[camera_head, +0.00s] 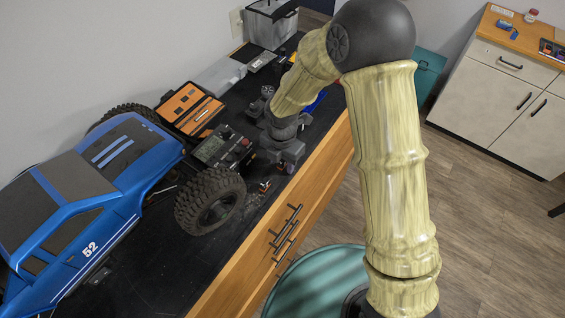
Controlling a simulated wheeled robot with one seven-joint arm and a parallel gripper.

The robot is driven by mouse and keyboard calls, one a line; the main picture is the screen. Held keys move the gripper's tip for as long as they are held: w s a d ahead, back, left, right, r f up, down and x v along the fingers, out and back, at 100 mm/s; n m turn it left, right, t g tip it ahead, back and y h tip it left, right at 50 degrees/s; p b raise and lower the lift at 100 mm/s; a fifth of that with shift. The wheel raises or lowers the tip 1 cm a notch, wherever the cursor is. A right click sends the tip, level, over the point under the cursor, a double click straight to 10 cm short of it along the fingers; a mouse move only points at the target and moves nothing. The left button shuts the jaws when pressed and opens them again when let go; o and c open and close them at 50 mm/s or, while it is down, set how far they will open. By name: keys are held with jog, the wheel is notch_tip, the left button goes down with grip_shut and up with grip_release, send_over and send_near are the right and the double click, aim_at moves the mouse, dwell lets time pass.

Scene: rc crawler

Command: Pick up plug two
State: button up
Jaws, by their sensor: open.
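Small dark connectors with orange or yellow tips lie on the black bench top; one (264,186) is close to the bench's front edge, and another (289,168) is right at my gripper. I cannot tell which of them is plug two. My gripper (276,160) points down over the bench, just behind and beside these connectors. Its jaws are open, and I see nothing held in them. The gripper's dark body and my arm hide part of the bench behind it.
A blue RC crawler (85,190) fills the left of the bench. Open bench is narrow near the front edge.

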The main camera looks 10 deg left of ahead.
grip_shut()
jog(key=shift+r, duration=0.15)
notch_tip(320, 180, up, 10)
jog(key=shift+f+b, duration=0.1)
jog(key=shift+b, duration=1.1)
